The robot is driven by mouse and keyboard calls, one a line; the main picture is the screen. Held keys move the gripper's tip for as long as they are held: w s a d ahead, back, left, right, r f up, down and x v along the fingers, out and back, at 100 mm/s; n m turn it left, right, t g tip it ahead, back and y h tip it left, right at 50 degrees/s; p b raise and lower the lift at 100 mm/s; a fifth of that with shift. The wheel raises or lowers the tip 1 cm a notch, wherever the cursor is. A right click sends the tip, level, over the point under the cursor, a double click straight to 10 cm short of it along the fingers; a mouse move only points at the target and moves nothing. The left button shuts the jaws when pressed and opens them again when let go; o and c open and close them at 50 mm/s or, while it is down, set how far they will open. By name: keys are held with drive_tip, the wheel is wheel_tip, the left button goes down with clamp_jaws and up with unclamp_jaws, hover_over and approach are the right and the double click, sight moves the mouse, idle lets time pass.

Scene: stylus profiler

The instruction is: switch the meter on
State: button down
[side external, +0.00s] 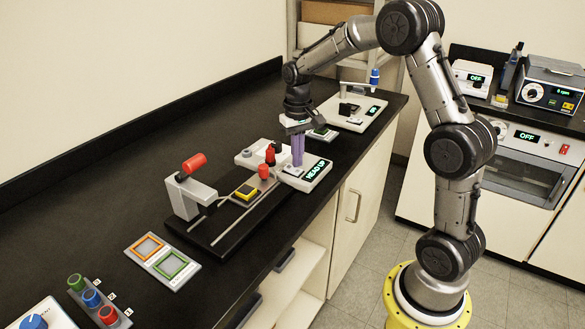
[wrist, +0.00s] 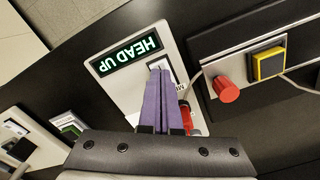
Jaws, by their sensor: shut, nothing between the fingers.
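A pale, flat meter unit (side external: 318,181) stands on the black bench with a lit display (side external: 316,170) that reads "HEAD UP". In the wrist view the display (wrist: 126,52) appears upside down. A small switch in a dark frame (wrist: 154,66) lies on the unit's top beside the display, partly hidden by my fingers. My gripper (side external: 297,163) is shut and empty, its purple fingers pointing down at this switch. In the wrist view its tips (wrist: 160,68) overlap the switch; I cannot tell whether they touch it.
A black-based rig with a red handle (side external: 195,162), a red knob (wrist: 226,90) and a yellow button (wrist: 268,64) stands close beside the unit. A pale device with a blue-topped post (side external: 374,78) stands behind. Other equipment on the right has displays reading "OFF" (side external: 476,78). The bench's back left is clear.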

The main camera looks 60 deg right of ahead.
sight(296, 171)
drive_tip(key=shift+r, duration=2.8)
drive_tip(key=s+a+r+n+t, duration=0.2)
drive_tip(key=s+a+r+t, duration=0.1)
drive_tip(key=s+a+r, duration=0.7)
drive_tip(key=s+a+f+n+t, duration=0.1)
drive_tip(key=s+a+f+n, duration=0.1)
drive_tip(key=s, duration=0.4)
drive_tip(key=s+a+f+n+t, duration=0.1)
drive_tip(key=s+a+f+n, duration=0.1)
drive_tip(key=s, duration=0.5)
drive_tip(key=shift+a+f+t, duration=0.25)
drive_tip(key=shift+f+t, duration=0.05)
drive_tip(key=shift+f, duration=0.15)
